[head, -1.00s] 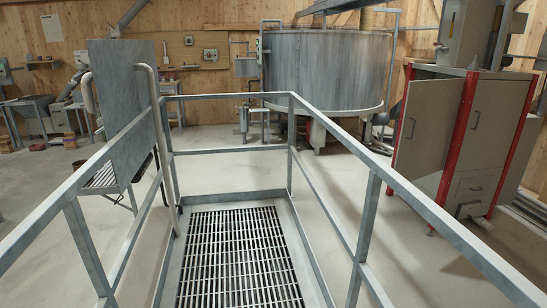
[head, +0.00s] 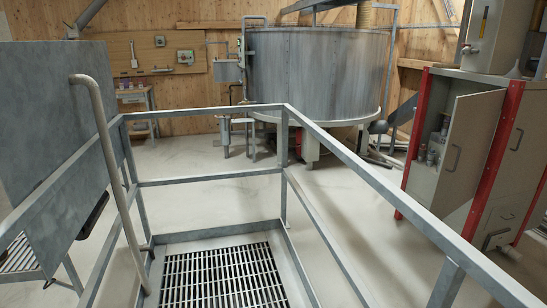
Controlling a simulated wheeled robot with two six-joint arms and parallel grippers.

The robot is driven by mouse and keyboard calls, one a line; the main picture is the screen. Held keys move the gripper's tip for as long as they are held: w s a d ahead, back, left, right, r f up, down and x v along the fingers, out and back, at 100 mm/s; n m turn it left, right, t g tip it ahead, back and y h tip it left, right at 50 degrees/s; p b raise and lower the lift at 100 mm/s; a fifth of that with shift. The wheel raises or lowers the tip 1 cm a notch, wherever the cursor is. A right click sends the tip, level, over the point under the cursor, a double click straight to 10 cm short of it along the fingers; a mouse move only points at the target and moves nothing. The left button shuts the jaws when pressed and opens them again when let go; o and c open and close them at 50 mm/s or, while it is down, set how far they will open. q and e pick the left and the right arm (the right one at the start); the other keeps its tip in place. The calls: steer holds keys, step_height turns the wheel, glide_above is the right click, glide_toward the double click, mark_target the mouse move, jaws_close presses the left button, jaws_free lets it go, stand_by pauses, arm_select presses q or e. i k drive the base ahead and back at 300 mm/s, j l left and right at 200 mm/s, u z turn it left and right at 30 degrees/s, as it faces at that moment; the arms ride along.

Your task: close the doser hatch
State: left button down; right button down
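A large flat grey metal panel (head: 55,140) stands upright at the left, beyond the railing. It looks like the raised doser hatch, but I cannot be sure. A dark handle (head: 93,216) shows at its lower right edge. Part of a barred grate (head: 20,254) shows below the panel at the left edge. A bent grey pipe (head: 103,140) rises in front of the panel's right side. Neither of my grippers is in view.
Grey railings (head: 210,178) enclose a platform with a slatted floor grate (head: 225,276). A large round metal tank (head: 318,72) stands behind. At the right, a red-framed cabinet (head: 490,160) has its door (head: 468,145) ajar, with fittings inside. The pale floor (head: 215,210) between is mostly clear.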

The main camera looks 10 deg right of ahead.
mark_target(474, 118)
steer(key=i+z, duration=0.7)
steer(key=z, duration=0.15)
steer(key=i+j+z, duration=0.2)
steer(key=i+z, duration=0.2)
steer(key=k, duration=0.05)
